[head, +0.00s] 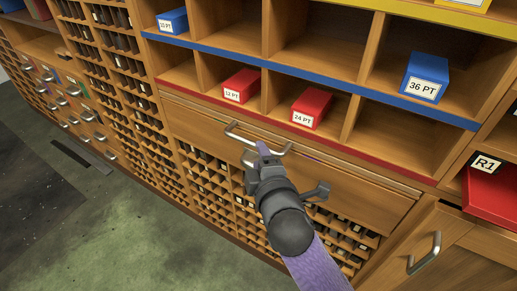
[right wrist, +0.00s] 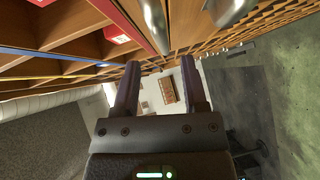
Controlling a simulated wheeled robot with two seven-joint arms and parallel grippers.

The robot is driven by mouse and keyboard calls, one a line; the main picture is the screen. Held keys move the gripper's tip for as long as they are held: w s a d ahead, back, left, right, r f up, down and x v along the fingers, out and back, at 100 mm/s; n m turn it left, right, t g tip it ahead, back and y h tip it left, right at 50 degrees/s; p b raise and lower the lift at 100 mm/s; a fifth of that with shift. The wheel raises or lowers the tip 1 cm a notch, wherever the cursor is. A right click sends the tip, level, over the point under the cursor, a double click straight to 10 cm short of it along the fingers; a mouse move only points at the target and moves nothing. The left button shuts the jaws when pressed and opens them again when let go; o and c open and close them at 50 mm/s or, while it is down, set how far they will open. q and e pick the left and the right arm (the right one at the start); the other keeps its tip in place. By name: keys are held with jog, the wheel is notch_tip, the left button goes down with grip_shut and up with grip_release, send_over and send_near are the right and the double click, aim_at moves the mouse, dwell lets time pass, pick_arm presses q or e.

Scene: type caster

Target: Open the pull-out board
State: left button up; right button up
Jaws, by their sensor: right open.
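The pull-out board (head: 355,195) is a wooden front below the red strip of the shelf unit. It looks shut, nearly flush with the cabinet. Its metal bar handle (head: 236,134) shows in the head view, partly behind my gripper. My right gripper (head: 262,150) is at the handle, its fingertips overlapping the bar in the picture. In the right wrist view the right gripper (right wrist: 160,65) has its fingers apart with nothing between them. A blurred metal bar (right wrist: 155,25) shows above them; I cannot tell whether they touch it. My left gripper is not in view.
Open compartments above hold a red 24 PT box (head: 311,108), a red 12 PT box (head: 241,86) and a blue 36 PT box (head: 425,77). Small pigeonholes (head: 205,185) lie below the board. A door handle (head: 424,253) is at lower right. The green floor (head: 130,225) is clear.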

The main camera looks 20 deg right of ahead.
aim_at(254, 142)
jog(key=w, duration=0.1)
jog(key=w+f+b, duration=0.1)
jog(key=w, duration=0.1)
jog(key=w+b, duration=0.1)
jog(key=w, duration=0.1)
jog(key=shift+w+d+f, duration=0.15)
jog(key=shift+w+d, duration=0.05)
jog(key=shift+d, duration=0.1)
jog(key=shift+c, duration=0.5)
jog(key=shift+w, duration=0.1)
jog(key=c, duration=0.5)
grip_shut()
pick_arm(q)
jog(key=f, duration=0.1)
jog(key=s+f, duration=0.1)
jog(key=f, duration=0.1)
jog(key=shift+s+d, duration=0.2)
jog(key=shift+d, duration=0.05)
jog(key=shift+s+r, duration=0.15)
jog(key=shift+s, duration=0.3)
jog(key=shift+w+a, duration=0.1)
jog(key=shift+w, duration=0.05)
